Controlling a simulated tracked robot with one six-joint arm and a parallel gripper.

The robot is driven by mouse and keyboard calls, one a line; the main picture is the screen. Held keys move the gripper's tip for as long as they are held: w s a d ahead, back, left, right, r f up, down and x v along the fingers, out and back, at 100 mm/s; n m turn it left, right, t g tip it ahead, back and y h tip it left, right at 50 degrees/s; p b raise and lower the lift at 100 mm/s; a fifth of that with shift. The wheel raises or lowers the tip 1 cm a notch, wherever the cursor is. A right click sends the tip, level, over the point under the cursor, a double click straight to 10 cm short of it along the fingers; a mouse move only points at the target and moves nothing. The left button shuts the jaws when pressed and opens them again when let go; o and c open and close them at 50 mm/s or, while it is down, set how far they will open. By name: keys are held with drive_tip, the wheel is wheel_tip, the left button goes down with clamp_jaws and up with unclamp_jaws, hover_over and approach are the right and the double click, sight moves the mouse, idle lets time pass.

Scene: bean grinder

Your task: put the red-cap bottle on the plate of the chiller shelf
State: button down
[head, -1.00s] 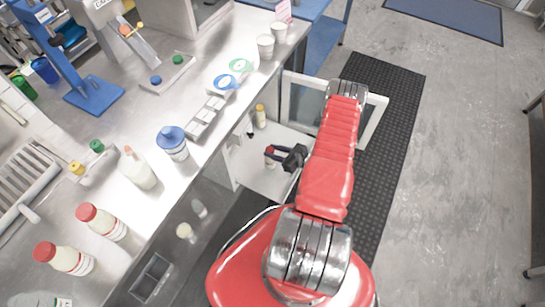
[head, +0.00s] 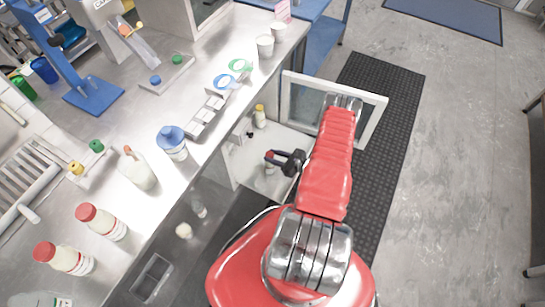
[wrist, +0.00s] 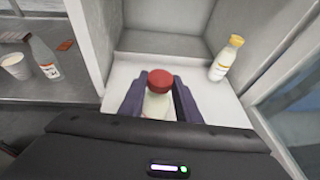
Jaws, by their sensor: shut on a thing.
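My gripper (head: 279,158) is inside the open chiller and shut on the red-cap bottle (head: 270,169). In the wrist view, the bottle (wrist: 157,105) has a red cap and a pale body and stands upright between the two dark fingers (wrist: 157,98). Its lower part is hidden by my gripper. The white plate of the chiller shelf (head: 245,166) lies below it, and also shows in the wrist view (wrist: 125,72). I cannot tell whether the bottle's base touches the plate.
A yellow-cap bottle (wrist: 226,58) stands on the plate to the right, near the chiller's side wall. The chiller's glazed door (head: 376,124) stands open beside my arm. Two more red-cap bottles (head: 103,223) (head: 64,258) stand on the steel counter.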

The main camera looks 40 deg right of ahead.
drive_tip(key=c, duration=1.3)
unclamp_jaws()
drive_tip(key=v, duration=1.2)
